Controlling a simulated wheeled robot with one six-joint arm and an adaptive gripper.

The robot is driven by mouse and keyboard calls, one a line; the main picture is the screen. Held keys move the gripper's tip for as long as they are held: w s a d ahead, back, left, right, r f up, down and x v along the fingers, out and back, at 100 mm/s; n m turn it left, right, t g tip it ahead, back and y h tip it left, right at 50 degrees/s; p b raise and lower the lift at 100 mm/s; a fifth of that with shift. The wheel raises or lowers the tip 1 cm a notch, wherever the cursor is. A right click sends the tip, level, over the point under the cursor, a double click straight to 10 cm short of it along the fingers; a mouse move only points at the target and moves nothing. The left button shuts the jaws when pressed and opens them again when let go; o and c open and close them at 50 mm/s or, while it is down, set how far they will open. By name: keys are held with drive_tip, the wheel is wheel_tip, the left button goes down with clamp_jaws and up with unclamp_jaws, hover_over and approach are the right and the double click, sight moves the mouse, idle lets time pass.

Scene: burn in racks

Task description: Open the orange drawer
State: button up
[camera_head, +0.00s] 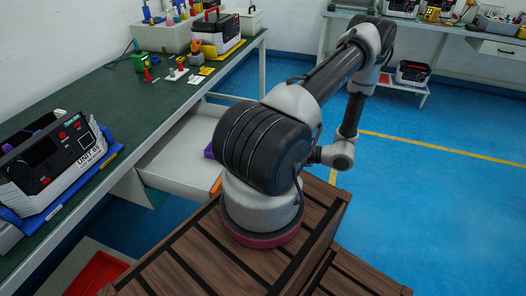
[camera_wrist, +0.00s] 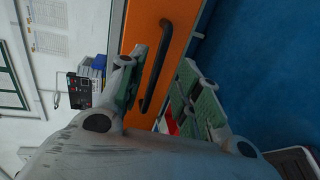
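The orange drawer front (camera_wrist: 157,45) runs from top to bottom through the middle of the wrist view, and the picture is turned sideways. A long black bar handle (camera_wrist: 157,65) is fixed to it. My gripper (camera_wrist: 164,62) is open, with one finger left of the handle and the other to its right. The handle shows between the fingers, but I cannot tell how deep it sits or whether they touch it.
In the head view, a green-topped bench (camera_head: 100,108) stands at left, with a pulled-out white drawer (camera_head: 172,163) below it. A red bin (camera_head: 97,274) shows at bottom left. Blue floor (camera_head: 440,190) is clear at right.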

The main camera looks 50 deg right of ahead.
drive_tip(key=shift+v, duration=2.25)
